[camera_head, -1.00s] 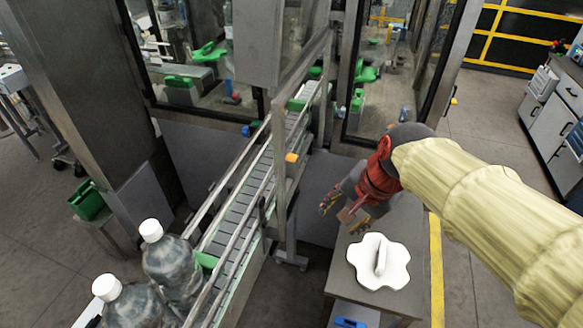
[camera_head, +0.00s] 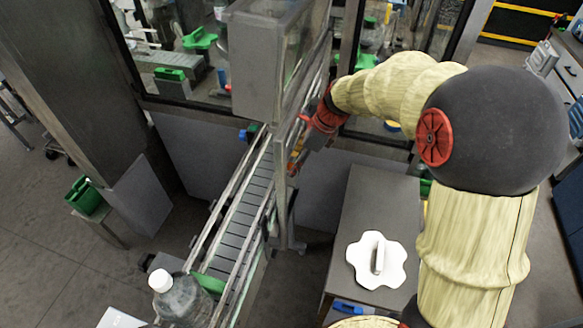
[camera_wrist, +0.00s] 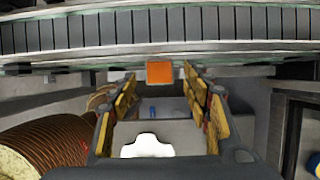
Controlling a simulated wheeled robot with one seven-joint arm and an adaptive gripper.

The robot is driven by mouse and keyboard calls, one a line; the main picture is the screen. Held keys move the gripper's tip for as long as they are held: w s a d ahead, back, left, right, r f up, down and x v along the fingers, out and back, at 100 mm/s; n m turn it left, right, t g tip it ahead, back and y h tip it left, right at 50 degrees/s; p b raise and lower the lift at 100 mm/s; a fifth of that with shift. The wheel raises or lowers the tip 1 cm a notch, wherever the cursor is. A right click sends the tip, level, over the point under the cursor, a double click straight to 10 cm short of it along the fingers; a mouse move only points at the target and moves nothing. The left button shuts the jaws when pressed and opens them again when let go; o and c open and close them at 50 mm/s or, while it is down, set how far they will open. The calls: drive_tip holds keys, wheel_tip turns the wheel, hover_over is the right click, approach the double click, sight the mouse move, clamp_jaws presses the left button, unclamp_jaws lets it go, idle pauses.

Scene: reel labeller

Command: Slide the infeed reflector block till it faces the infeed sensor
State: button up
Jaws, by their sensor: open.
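The orange reflector block (camera_wrist: 160,72) sits on the near side rail of the conveyor in the wrist view. My gripper (camera_wrist: 160,88) is open, with one finger to each side of the block; contact with it does not show. In the head view my gripper (camera_head: 295,165) is beside the conveyor rail, under the grey cabinet, and it largely hides the block. A small blue part (camera_head: 243,134) at the far rail may be the infeed sensor, but I cannot tell for sure.
The slatted conveyor (camera_head: 243,222) runs between metal rails. A grey cabinet (camera_head: 262,55) and an upright post stand close to my gripper. A bottle (camera_head: 183,302) stands at the near end. A white lobed piece (camera_head: 365,266) lies on the side cabinet (camera_head: 385,205).

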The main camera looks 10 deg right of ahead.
drive_tip(key=shift+x, duration=2.2)
drive_tip(key=shift+s, duration=0.1)
clamp_jaws()
